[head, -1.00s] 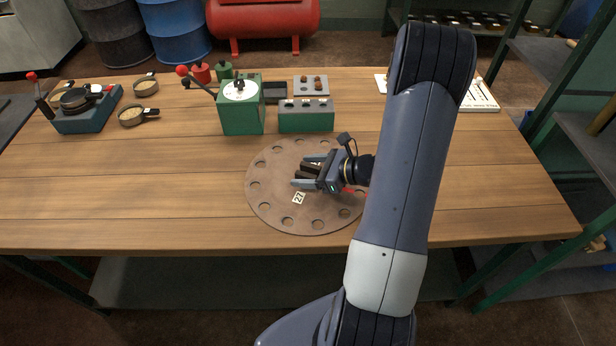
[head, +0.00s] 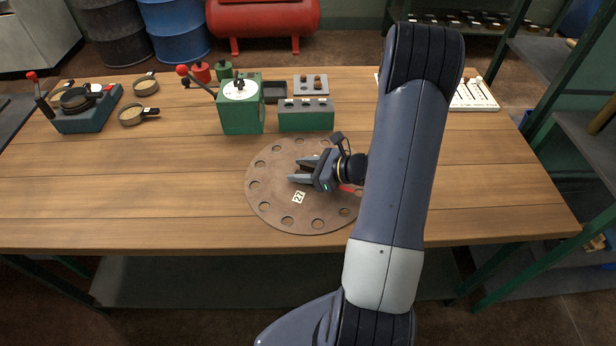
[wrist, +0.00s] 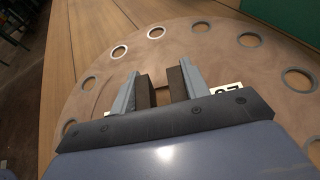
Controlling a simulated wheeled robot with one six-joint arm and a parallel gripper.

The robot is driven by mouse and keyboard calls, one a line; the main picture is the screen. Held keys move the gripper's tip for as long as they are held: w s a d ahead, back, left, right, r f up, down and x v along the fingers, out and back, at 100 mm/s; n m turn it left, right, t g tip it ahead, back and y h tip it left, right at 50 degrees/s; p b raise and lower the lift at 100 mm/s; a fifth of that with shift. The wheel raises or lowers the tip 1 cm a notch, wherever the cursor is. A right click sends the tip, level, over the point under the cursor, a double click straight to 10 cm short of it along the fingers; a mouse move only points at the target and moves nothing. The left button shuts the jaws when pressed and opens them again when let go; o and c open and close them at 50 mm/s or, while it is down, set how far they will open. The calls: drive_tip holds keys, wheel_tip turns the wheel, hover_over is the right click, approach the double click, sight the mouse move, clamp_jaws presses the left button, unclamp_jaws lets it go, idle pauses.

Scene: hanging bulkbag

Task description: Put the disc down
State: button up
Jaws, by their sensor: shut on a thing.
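The disc (head: 272,205) is a large flat brown plate with a ring of round holes and a white label reading 27. It lies flat at the middle front of the table, its right edge partly behind my arm. My gripper (head: 296,171) is low over the disc's middle, pointing left, with its fingers drawn in. The wrist view shows the disc (wrist: 215,58) beneath the two fingers (wrist: 162,82) and their dark brown inner blocks. A gap shows between the blocks, and the exact contact with the disc is hard to make out.
Behind the disc stand a green box (head: 240,112) with a red-knobbed lever and a green block (head: 306,118) with holes. A blue press (head: 88,112) and small sieves (head: 133,115) are at left. A white board (head: 474,96) is back right. The table's left front is clear.

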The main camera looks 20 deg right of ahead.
clamp_jaws()
drive_tip(key=shift+r, duration=0.1)
